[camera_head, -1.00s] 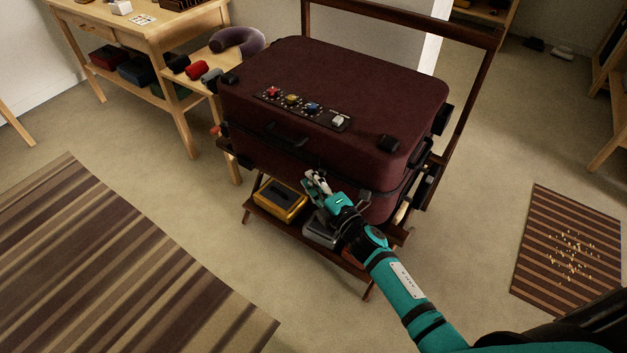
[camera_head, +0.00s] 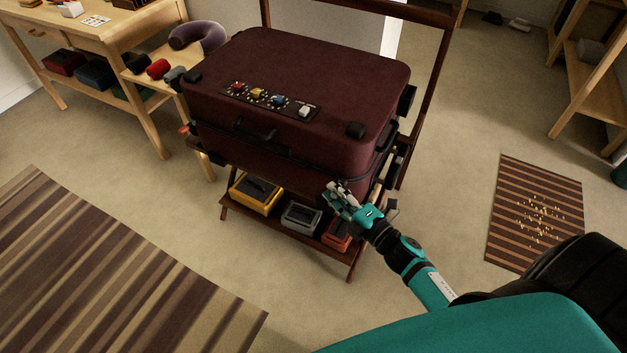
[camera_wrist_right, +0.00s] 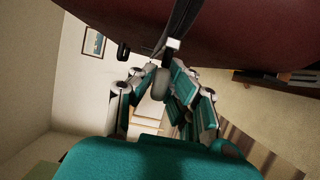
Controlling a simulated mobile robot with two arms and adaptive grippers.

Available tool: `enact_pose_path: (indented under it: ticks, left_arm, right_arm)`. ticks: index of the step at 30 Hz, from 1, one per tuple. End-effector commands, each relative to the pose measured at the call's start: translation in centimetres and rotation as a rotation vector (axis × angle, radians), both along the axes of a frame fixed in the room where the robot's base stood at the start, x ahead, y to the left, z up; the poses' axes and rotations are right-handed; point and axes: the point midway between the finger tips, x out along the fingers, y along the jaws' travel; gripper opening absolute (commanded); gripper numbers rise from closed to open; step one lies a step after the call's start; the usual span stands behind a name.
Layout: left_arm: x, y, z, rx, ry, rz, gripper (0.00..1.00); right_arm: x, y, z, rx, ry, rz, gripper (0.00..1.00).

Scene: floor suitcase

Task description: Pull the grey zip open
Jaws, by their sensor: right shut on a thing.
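The dark red suitcase (camera_head: 315,75) lies flat on a wooden rack, with a dark zip seam around its side. My right gripper (camera_head: 336,190) is at the suitcase's front side, near its right front corner, at about the seam's height. In the right wrist view, the grey zip pull (camera_wrist_right: 160,84) hangs between the fingers of my right gripper (camera_wrist_right: 160,75), which are shut on it. A pale slider (camera_wrist_right: 172,44) sits just above it on the dark seam. In the head view the fingers hide the pull. My left gripper is out of view.
The rack's lower shelf holds a yellow case (camera_head: 255,194), a grey case (camera_head: 301,216) and an orange case (camera_head: 337,236). A wooden table (camera_head: 100,28) stands at left. Striped rugs lie left (camera_head: 120,270) and right (camera_head: 510,215). Floor in front of the rack is clear.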

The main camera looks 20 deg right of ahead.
Motion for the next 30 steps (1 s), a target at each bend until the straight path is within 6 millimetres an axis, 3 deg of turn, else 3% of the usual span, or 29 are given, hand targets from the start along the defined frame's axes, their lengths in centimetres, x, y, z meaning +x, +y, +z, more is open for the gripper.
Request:
enact_pose_path:
  ticks: [11,12,18,26,30]
  left_arm:
    - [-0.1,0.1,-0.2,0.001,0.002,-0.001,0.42]
    - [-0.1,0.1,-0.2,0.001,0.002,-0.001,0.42]
    - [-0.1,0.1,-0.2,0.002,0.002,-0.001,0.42]
    - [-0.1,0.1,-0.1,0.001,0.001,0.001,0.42]
    - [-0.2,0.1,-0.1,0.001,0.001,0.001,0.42]
  right_arm:
    - [-0.6,-0.6,-0.2,-0.002,0.005,-0.003,0.00]
    - [-0.6,-0.6,-0.2,-0.002,0.005,-0.004,0.14]
    - [-0.5,-0.5,-0.1,-0.001,0.002,-0.002,0.37]
    - [-0.6,-0.4,0.0,0.000,0.001,-0.001,0.37]
    - [-1.9,-0.7,-0.1,0.000,0.002,0.000,0.37]
